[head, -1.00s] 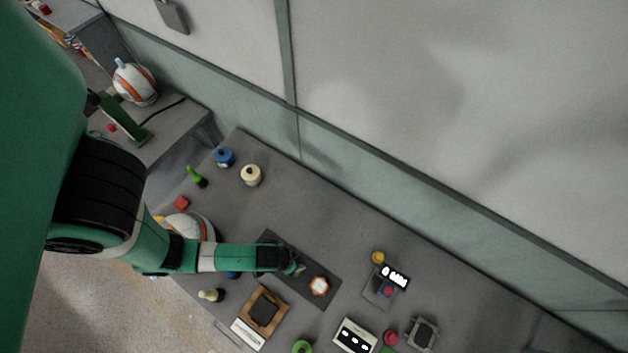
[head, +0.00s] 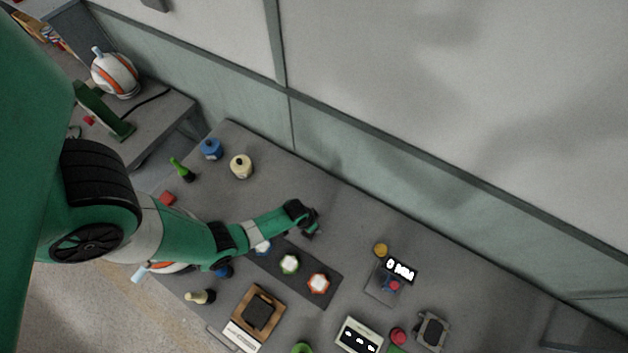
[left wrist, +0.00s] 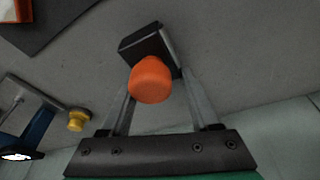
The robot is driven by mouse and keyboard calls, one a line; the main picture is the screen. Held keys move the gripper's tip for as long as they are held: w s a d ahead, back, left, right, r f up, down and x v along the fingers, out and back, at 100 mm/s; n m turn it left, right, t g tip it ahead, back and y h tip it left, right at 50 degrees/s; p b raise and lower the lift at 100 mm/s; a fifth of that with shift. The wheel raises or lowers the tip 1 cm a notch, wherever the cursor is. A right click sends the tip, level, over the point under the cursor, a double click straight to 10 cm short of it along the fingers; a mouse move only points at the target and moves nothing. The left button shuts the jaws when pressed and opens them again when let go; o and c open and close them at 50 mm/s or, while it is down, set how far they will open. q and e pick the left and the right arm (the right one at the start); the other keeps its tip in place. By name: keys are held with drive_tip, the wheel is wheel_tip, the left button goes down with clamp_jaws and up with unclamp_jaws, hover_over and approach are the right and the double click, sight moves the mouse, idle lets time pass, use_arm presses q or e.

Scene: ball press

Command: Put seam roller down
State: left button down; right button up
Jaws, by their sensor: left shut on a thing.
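My left gripper (head: 312,228) is over the back part of the grey table, just behind the dark mat. In the left wrist view its fingers are shut on the seam roller (left wrist: 151,80). An orange rounded end of it faces the camera between the fingers. A dark block shows at the fingertips; I cannot tell whether it is part of the roller. In the head view the roller is small and mostly hidden by the gripper. I cannot tell whether it touches the table. My right gripper is not in view.
The dark mat (head: 327,297) carries an orange-rimmed piece (head: 318,283), a green-rimmed piece (head: 289,264) and a blue-white piece (head: 263,247). The table behind the gripper is bare.

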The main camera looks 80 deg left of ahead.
use_arm(q)
wheel_tip(320, 180, down, 2)
drive_tip(key=shift+s+f, duration=0.1)
drive_tip(key=shift+f, duration=0.15)
drive_tip(key=shift+r, duration=0.1)
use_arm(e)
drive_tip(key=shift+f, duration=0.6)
use_arm(q)
drive_tip(key=shift+f+b, duration=0.25)
drive_tip(key=shift+b, duration=0.2)
drive_tip(key=shift+c, duration=0.6)
unclamp_jaws()
drive_tip(key=shift+r, duration=0.1)
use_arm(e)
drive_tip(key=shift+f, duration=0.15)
